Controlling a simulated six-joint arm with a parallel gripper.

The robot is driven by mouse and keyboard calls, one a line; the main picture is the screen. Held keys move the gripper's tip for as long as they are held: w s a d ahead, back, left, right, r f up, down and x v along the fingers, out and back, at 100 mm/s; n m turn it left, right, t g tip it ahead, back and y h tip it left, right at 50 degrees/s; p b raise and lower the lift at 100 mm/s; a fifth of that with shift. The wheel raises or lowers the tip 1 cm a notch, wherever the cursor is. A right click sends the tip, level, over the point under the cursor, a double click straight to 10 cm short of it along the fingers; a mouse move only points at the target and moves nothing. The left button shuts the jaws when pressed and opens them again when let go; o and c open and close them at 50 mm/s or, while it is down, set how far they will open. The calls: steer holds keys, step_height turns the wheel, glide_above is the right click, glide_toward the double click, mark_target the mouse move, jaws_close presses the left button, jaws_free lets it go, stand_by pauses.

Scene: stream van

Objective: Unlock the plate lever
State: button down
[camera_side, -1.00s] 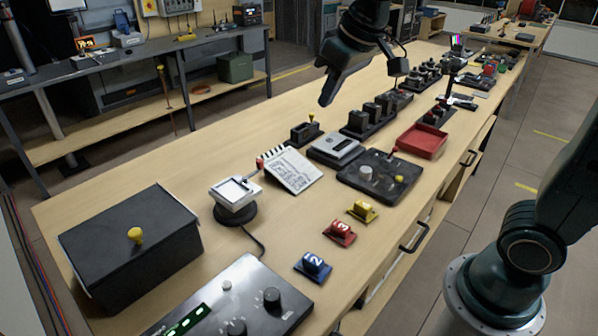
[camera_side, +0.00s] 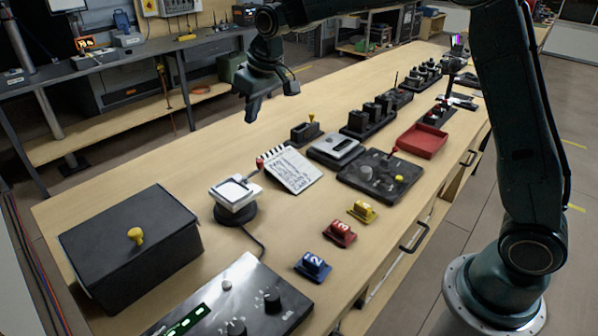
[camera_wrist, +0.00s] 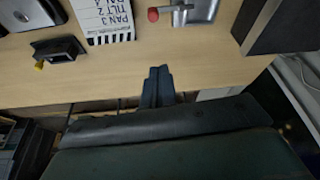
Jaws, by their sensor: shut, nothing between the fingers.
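The plate lever (camera_side: 257,166) is a thin arm with a red tip. It sticks out from the white plate (camera_side: 233,192), which sits on a round black base on the bench. In the wrist view the lever's red knob (camera_wrist: 153,14) is at the top centre, joined to the grey metal plate holder (camera_wrist: 200,9). My gripper (camera_side: 250,116) is shut and empty, above the back part of the bench, beyond the lever and apart from it. Its closed fingers show in the wrist view (camera_wrist: 158,74), below the red knob in the picture.
A large black box (camera_side: 130,247) is at the left. The bench between the box and the back edge is clear.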

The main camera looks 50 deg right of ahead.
steer(key=shift+w+a+f, duration=0.15)
steer(key=shift+w+f, duration=0.4)
steer(key=shift+w, duration=0.1)
steer(key=d+x, duration=0.1)
steer(key=x, duration=0.9)
steer(key=shift+s+a, duration=0.2)
steer(key=shift+s, duration=1.85)
